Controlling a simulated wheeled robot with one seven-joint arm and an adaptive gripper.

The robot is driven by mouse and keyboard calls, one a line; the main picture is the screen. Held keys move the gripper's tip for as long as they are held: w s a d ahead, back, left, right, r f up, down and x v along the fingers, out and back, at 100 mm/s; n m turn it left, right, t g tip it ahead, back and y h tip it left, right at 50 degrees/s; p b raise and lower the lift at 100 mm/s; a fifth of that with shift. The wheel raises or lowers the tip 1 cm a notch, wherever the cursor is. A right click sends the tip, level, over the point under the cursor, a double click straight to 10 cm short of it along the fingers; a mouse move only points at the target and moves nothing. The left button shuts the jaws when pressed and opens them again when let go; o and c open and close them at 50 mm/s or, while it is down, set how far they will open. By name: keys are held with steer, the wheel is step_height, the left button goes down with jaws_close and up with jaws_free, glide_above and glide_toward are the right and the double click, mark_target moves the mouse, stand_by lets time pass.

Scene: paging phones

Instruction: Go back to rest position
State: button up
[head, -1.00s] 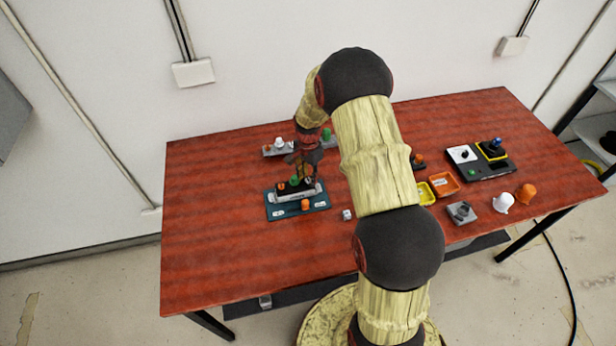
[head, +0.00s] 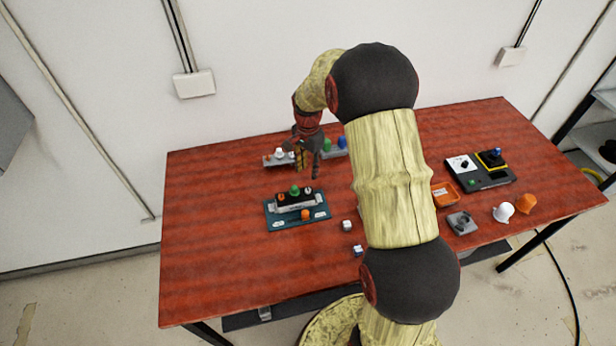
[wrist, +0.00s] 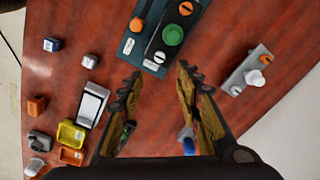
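My gripper (head: 307,158) hangs above the table behind and a little right of the teal board. In the wrist view my gripper (wrist: 153,80) has its two fingers spread, with no object held between the tips. My arm hides part of the table's middle.
A grey strip with a white knob (head: 279,155) and green and blue knobs (head: 342,142) stand near my gripper. Small cubes (head: 347,225) lie front centre. An orange tray (head: 446,194), a black control box (head: 484,172) and white and orange cups (head: 503,212) are right. The table's left is clear.

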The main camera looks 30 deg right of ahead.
steer(key=shift+r, duration=0.7)
steer(key=s+a+r+n+t+b, duration=0.2)
steer(key=s+a+r+n, duration=0.3)
steer(key=s, duration=0.4)
steer(key=s+a+r+n+t+b, duration=0.1)
steer(key=s+a+r+n+b, duration=0.3)
steer(key=s, duration=0.5)
steer(key=s+a+r+n+t+b, duration=0.2)
steer(key=s+a+r+n, duration=0.3)
steer(key=s, duration=0.5)
steer(key=shift+a+r+n+t+b, duration=0.35)
steer(key=shift+a+b, duration=0.5)
steer(key=shift+a, duration=0.35)
